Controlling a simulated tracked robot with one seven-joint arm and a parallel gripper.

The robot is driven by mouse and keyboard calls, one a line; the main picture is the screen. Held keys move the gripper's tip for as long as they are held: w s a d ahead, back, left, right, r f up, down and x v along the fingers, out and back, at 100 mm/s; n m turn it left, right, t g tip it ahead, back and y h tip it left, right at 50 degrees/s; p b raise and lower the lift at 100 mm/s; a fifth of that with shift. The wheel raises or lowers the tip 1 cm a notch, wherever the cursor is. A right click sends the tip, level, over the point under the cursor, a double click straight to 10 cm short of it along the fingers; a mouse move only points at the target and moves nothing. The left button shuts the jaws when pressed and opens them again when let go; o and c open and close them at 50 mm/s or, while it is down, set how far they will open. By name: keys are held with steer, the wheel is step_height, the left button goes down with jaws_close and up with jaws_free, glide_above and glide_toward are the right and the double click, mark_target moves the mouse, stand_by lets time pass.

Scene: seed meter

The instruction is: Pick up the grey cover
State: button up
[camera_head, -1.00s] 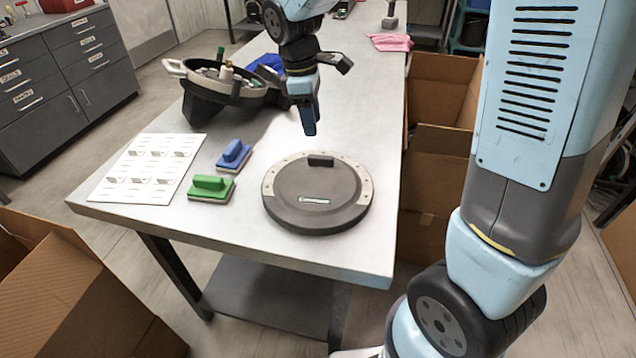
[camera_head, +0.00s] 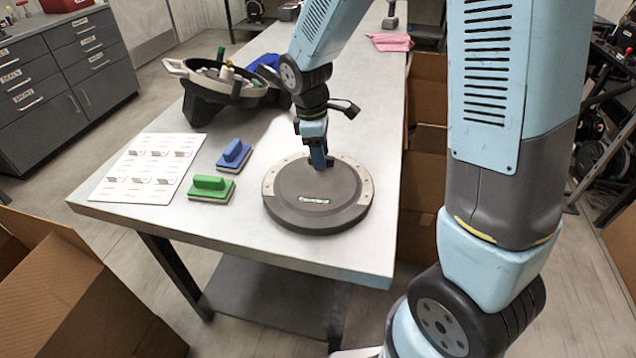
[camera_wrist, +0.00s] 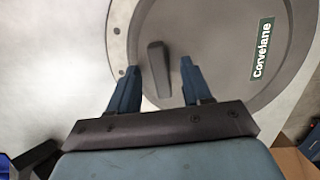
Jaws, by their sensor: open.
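My gripper (camera_head: 322,170) points down over the far part of the cover. In the wrist view its two fingers (camera_wrist: 160,82) are open, one on each side of the bar, with gaps visible. Contact with the bar cannot be told. In the head view my gripper hides the bar.
A blue-handled block (camera_head: 234,154) and a green-handled block (camera_head: 211,188) lie left of the cover, beside a white sheet (camera_head: 147,168). A black hopper-like unit (camera_head: 222,92) stands farther back. A pink cloth (camera_head: 391,42) lies at the far right. The table front is clear.

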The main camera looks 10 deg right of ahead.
steer(key=shift+c, duration=0.3)
jaws_close()
steer(key=shift+r, duration=0.1)
